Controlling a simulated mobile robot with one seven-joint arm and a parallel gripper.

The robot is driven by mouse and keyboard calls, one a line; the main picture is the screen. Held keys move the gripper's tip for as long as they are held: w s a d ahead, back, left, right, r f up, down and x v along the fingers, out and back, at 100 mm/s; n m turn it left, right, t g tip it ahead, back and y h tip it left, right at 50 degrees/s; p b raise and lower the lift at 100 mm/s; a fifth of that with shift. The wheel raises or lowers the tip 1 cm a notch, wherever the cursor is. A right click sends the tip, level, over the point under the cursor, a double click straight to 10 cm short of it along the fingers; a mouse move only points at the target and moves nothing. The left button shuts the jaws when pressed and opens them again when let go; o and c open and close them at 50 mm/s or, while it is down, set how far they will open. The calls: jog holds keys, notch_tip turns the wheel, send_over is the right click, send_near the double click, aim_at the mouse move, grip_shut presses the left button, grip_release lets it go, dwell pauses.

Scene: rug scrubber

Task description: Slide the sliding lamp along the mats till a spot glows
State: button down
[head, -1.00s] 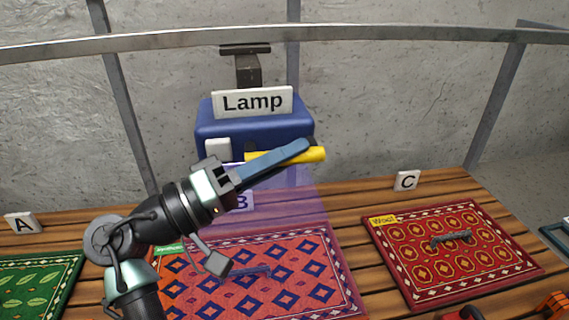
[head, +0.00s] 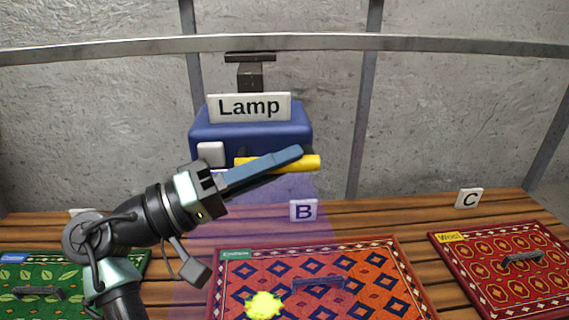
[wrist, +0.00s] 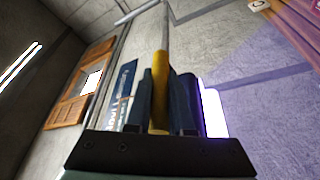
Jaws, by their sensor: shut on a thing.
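The sliding lamp (head: 250,140) is a blue box marked "Lamp", hung from an overhead rail, with a yellow handle (head: 312,163) at its lower front. My gripper (head: 295,160) is shut on the yellow handle, which also shows between the fingers in the wrist view (wrist: 160,95). The lamp casts a violet beam down over the left part of the middle mat (head: 380,262), orange-red with blue diamonds, by sign B (head: 303,210). A bright yellow-green spot (head: 264,305) glows on that mat's left part, inside the beam.
A green leaf mat (head: 75,290) lies at left, partly behind my arm. A red mat (head: 500,275) lies at right by sign C (head: 469,198). Each mat has a dark handle. The rail (head: 400,42) runs above the plank table (head: 390,215).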

jog(key=c, duration=0.8)
grip_release()
jog(key=b+v, duration=0.3)
jog(key=v, duration=1)
